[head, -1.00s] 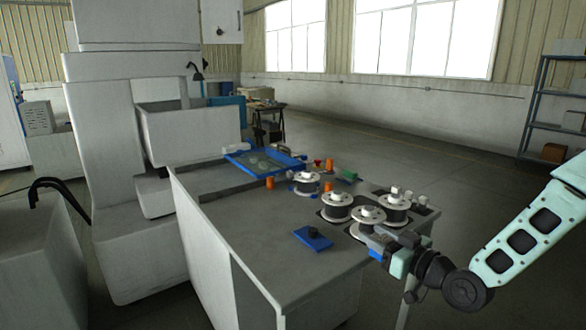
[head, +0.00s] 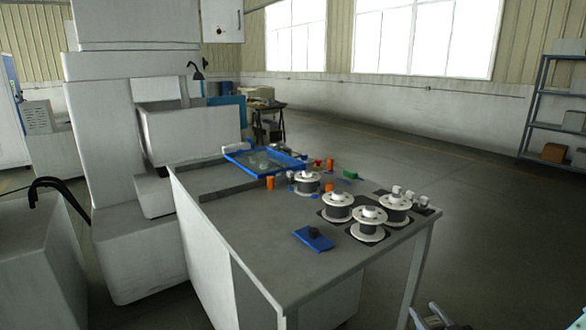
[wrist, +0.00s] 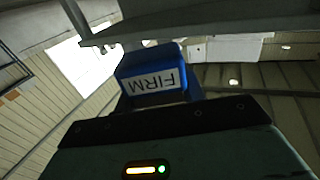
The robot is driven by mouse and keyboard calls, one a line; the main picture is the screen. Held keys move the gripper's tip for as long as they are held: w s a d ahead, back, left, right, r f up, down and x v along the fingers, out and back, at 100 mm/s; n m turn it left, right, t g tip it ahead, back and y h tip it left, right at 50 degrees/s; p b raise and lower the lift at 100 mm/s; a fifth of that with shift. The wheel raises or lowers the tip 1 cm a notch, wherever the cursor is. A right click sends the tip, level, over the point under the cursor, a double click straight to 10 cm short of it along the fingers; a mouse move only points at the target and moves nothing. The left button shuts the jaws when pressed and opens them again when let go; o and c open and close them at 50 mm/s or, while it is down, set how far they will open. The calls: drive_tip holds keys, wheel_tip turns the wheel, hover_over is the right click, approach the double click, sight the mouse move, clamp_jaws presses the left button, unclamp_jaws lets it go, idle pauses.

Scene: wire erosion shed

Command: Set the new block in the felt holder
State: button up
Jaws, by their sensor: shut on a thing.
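My gripper (head: 436,318) shows only in part at the bottom edge of the head view, low and to the right of the bench. In the wrist view my gripper (wrist: 155,103) is shut on a blue block (wrist: 152,60) with a white label reading FIRM, upside down in the picture. The block cannot be made out in the head view. A flat blue piece with a dark lump on top (head: 314,238) lies on the near part of the bench; I cannot tell whether it is the felt holder.
The grey bench (head: 250,225) carries several white-flanged spools (head: 369,225) at its right end and a blue tray (head: 262,160) at the back. A grey slab-like edge (wrist: 200,22) crosses the top of the wrist view. The floor right of the bench is clear.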

drive_tip(key=s+d+f+m+h, duration=0.1)
drive_tip(key=s+f+m+h, duration=0.1)
drive_tip(key=s+f+h, duration=0.1)
drive_tip(key=s+f, duration=0.1)
drive_tip(key=s, duration=0.1)
drive_tip(key=shift+s+d+f+h, duration=0.2)
drive_tip(key=shift+s+d+h, duration=0.05)
drive_tip(key=shift+s+h, duration=0.15)
drive_tip(key=shift+w, duration=0.1)
drive_tip(key=shift+d+m, duration=0.1)
drive_tip(key=shift+m, duration=0.2)
